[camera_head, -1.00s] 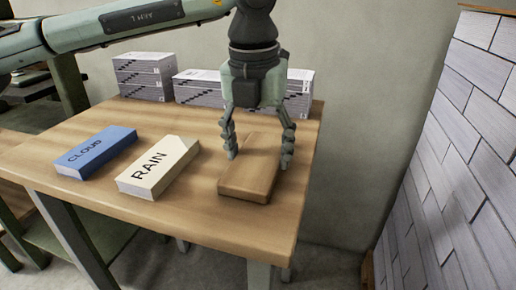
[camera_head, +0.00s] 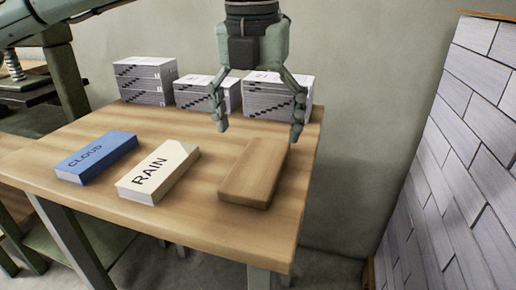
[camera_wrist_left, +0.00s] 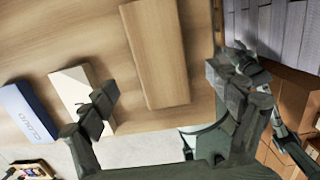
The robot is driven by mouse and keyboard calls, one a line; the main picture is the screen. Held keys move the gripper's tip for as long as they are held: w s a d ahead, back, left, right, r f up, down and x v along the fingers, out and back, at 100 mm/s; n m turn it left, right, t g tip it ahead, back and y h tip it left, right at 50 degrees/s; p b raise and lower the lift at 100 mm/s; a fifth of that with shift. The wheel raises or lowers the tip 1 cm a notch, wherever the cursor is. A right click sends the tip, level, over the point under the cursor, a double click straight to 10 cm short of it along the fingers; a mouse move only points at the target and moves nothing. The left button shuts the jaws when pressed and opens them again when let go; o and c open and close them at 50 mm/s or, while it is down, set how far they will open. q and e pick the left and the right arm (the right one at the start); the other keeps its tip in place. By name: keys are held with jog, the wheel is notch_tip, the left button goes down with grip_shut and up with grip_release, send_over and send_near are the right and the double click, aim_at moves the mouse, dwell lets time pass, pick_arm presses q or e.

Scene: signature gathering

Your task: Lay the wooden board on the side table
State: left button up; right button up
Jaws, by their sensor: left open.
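The wooden board (camera_head: 250,176) lies flat on the right part of the wooden side table (camera_head: 215,220), with nothing on top of it. It also shows in the left wrist view (camera_wrist_left: 157,55), below the fingers. My left gripper (camera_head: 258,132) is open and empty, pointing down above the far part of the board, with its fingers apart and clear of it. The two fingers of the left gripper also show in the left wrist view (camera_wrist_left: 160,95).
A blue CLOUD block (camera_head: 97,155) and a cream RAIN block (camera_head: 158,172) lie left of the board. Several printed stacks (camera_head: 145,80) stand along the table's back edge. A wall of grey panels (camera_head: 450,160) rises at the right.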

aim_at(256, 168)
pick_arm(q)
notch_tip(256, 168, up, 6)
jog(key=shift+s, duration=0.35)
